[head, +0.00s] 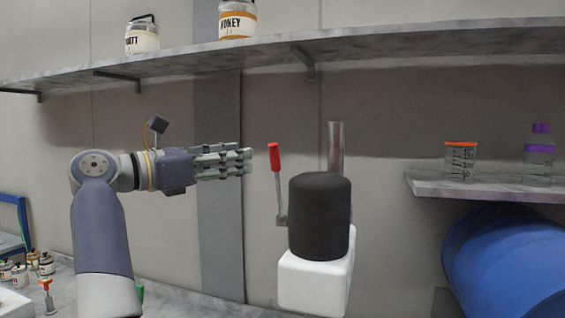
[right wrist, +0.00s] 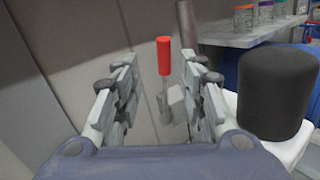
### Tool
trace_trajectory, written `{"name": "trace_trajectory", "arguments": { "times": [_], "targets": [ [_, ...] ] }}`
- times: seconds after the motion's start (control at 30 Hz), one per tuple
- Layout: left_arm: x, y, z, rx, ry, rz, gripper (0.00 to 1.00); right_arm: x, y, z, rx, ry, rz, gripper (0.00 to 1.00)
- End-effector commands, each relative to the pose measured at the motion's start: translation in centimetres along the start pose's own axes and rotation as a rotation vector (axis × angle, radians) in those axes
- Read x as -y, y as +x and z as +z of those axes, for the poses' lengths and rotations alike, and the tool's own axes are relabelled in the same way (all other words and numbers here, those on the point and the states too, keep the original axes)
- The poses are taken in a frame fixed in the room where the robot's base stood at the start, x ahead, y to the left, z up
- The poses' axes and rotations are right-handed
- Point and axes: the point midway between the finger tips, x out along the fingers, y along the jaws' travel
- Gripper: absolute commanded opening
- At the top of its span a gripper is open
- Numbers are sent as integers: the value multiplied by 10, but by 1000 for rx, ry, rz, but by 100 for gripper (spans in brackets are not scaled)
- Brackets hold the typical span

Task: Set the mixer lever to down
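The mixer is a black rounded cylinder (head: 320,215) on a white base (head: 314,283); the cylinder also shows at the right of the right wrist view (right wrist: 277,92). Its lever is a thin metal rod with a red handle (head: 275,157). It points up from a pivot at the mixer's left side. My right gripper (head: 248,162) is open and empty, just left of the red handle and apart from it in the head view. In the right wrist view the red handle (right wrist: 164,56) shows between the two open fingers (right wrist: 159,62). My left gripper is not in view.
A long shelf (head: 180,64) with labelled jars runs above the arm. A lower shelf (head: 485,188) at right holds jars, with a blue drum (head: 510,262) below. A metal pipe (head: 336,148) stands behind the mixer. Small bottles stand at lower left.

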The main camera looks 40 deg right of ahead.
Motion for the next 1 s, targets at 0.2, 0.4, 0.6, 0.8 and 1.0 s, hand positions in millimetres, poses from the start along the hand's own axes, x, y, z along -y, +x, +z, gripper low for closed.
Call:
{"name": "trace_trajectory", "arguments": {
  "times": [0.2,0.4,0.6,0.8,1.0],
  "targets": [
    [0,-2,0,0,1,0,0,5,2,0,-57,28,-16,38],
    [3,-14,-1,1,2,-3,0,6,35,0,-55,28,-19,38],
    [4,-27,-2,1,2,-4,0,6,73,-1,-52,26,-19,38],
    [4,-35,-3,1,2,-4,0,6,97,-4,-52,25,-17,38],
    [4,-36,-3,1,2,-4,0,6,104,-6,-52,26,-14,38]
  ]
}}
